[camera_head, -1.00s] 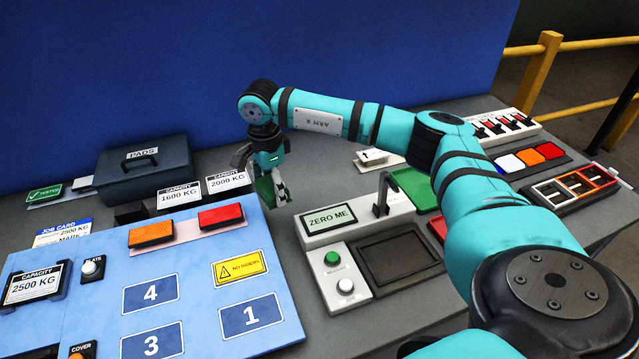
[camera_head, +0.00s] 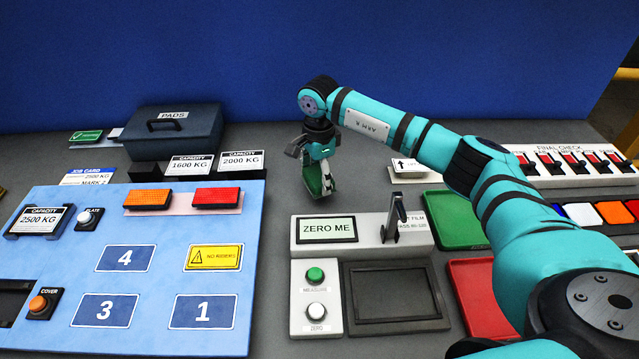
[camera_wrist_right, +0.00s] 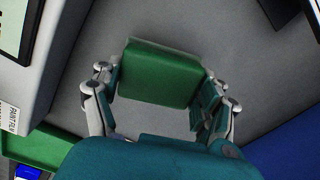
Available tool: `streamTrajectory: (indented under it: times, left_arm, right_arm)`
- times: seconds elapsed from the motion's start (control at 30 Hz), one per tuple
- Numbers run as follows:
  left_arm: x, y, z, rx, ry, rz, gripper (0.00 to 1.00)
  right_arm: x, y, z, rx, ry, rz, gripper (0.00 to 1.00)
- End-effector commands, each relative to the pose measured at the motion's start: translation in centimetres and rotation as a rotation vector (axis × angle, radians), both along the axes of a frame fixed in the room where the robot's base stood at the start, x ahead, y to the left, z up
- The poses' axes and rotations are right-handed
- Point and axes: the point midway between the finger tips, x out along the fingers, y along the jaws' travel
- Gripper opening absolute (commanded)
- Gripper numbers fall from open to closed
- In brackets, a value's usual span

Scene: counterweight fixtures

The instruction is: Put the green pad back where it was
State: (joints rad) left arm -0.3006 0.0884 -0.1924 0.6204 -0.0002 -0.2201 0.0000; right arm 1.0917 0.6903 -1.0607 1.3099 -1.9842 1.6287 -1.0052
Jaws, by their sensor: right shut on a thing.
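The green pad (camera_head: 312,180) is a small block held in my right gripper (camera_head: 322,186) above the grey bench, behind the ZERO ME unit. In the right wrist view the green pad (camera_wrist_right: 160,72) sits between the two fingers of the right gripper (camera_wrist_right: 160,92), which are shut on it. Grey bench top shows around it. A dark lidded box labelled PADS (camera_head: 174,132) stands at the back left, its lid closed. A green tray (camera_head: 458,220) lies to the right of the ZERO ME unit. My left gripper is not in view.
The ZERO ME unit (camera_head: 328,230) has an upright lever (camera_head: 394,218) and a dark recessed plate (camera_head: 392,292). A red tray (camera_head: 482,298) lies at the right. Capacity cards (camera_head: 241,160) stand left of my gripper. The bench strip around my gripper is clear.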

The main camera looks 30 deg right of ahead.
Motion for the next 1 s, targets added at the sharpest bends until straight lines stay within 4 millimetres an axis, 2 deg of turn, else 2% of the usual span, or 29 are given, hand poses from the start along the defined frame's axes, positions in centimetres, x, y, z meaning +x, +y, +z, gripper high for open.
streamTrajectory:
  times: [0.3,0.67,0.7,0.83,1.0]
  left_arm:
    - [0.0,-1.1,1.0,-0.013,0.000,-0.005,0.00]
    - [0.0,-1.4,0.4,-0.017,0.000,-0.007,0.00]
    - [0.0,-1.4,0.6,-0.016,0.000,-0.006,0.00]
    - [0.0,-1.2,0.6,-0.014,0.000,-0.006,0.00]
    - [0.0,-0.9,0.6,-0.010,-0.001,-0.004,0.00]
  right_arm:
    - [-0.1,0.0,-3.6,0.000,0.003,-0.001,0.49]
    - [0.0,0.0,-4.3,0.000,0.000,0.000,0.49]
    - [0.0,0.0,-4.1,0.000,0.000,0.000,0.80]
    - [0.0,0.0,-4.1,0.000,0.001,0.000,0.97]
    - [0.0,0.0,-4.1,0.000,0.001,0.000,0.99]
